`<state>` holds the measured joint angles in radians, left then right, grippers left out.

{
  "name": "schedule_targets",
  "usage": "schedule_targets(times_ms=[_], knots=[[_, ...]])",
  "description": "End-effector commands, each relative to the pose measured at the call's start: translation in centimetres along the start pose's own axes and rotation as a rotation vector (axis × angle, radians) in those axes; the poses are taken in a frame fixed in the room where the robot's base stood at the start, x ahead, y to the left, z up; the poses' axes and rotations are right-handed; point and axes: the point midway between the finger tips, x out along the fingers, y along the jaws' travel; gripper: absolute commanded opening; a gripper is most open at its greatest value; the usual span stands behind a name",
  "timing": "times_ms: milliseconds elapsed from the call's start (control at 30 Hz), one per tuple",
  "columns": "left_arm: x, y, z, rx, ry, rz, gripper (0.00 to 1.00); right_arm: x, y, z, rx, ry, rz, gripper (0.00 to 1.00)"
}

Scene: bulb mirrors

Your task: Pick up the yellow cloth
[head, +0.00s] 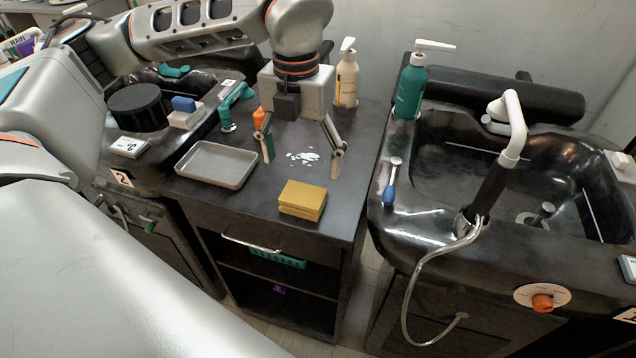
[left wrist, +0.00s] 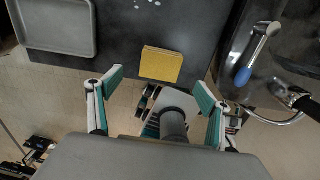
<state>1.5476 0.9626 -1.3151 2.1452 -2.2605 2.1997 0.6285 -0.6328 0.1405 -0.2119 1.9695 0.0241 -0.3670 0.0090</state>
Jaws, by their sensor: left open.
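The yellow cloth (head: 303,198) is a folded block lying near the front edge of the dark cabinet top (head: 335,222). It also shows in the left wrist view (left wrist: 161,65), ahead of and between the two fingertips. My left gripper (head: 303,155) is open and empty, above the cabinet top. In the head view its fingers appear just behind the cloth, apart from it. In the left wrist view the left gripper's fingers (left wrist: 159,88) are spread wider than the cloth. My right gripper is not in view.
A grey tray (head: 216,165) lies left of the cloth. A white spill (head: 303,157) is behind it. A cream pump bottle (head: 346,80) and a green pump bottle (head: 410,88) stand at the back. A black basin with a tap (head: 510,125) is on the right.

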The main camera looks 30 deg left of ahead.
Motion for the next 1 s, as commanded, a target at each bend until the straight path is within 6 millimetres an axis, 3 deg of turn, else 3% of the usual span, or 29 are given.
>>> schedule_targets(times_ms=[333,633,967,1000], knots=[[3.2,0.0,-0.2,0.000,0.003,0.003,0.78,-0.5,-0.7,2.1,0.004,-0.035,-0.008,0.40],[7.2,-0.4,-0.5,-0.001,0.005,0.002,0.78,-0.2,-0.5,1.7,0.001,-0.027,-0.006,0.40],[7.8,-0.4,-0.4,-0.001,0.002,0.001,0.78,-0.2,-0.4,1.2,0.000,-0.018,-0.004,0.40],[7.8,-0.4,-0.4,-0.001,0.002,0.001,0.68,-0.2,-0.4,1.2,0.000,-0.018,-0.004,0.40]])
